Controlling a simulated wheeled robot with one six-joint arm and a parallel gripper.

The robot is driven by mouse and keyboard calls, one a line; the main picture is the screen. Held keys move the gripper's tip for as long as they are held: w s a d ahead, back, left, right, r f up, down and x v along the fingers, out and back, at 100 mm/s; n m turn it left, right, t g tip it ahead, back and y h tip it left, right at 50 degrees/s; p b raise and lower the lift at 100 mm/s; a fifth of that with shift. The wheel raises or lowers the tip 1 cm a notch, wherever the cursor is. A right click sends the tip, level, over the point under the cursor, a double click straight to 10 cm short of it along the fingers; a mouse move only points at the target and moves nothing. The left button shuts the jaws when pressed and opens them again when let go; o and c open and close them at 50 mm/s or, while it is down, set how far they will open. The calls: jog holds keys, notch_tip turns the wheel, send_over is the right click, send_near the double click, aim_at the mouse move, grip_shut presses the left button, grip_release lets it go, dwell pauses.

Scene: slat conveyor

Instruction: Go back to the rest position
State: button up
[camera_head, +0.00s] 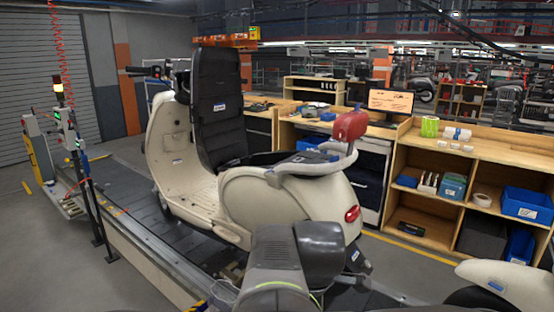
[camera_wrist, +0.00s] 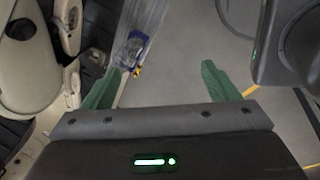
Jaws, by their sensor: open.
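My gripper (camera_wrist: 168,80) shows in the wrist view, with two green fingers spread wide apart and nothing between them. It points down over the conveyor's edge and the grey floor. In the head view my arm rises at the bottom middle, in front of the scooter, and the gripper itself cannot be made out. A cream scooter (camera_head: 260,205) with a raised black seat (camera_head: 216,105) stands on the slat conveyor (camera_head: 130,185). Part of the scooter also shows at the left of the wrist view (camera_wrist: 30,80), apart from the fingers.
A wooden workbench (camera_head: 420,150) with blue bins (camera_head: 526,205) and a monitor (camera_head: 390,101) stands behind the scooter. A second cream scooter part (camera_head: 510,285) is at the lower right. A blue item in clear wrapping (camera_wrist: 130,50) lies by the conveyor edge. A signal post (camera_head: 70,125) stands at left.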

jog(key=s+a+f+m+g+b, duration=0.1)
jog(key=s+f, duration=0.4)
jog(key=s, duration=0.1)
jog(key=shift+s+a+f, duration=0.15)
jog(key=shift+s+a, duration=0.1)
jog(key=shift+a, duration=0.15)
jog(key=shift+c, duration=0.2)
dwell(1.6)
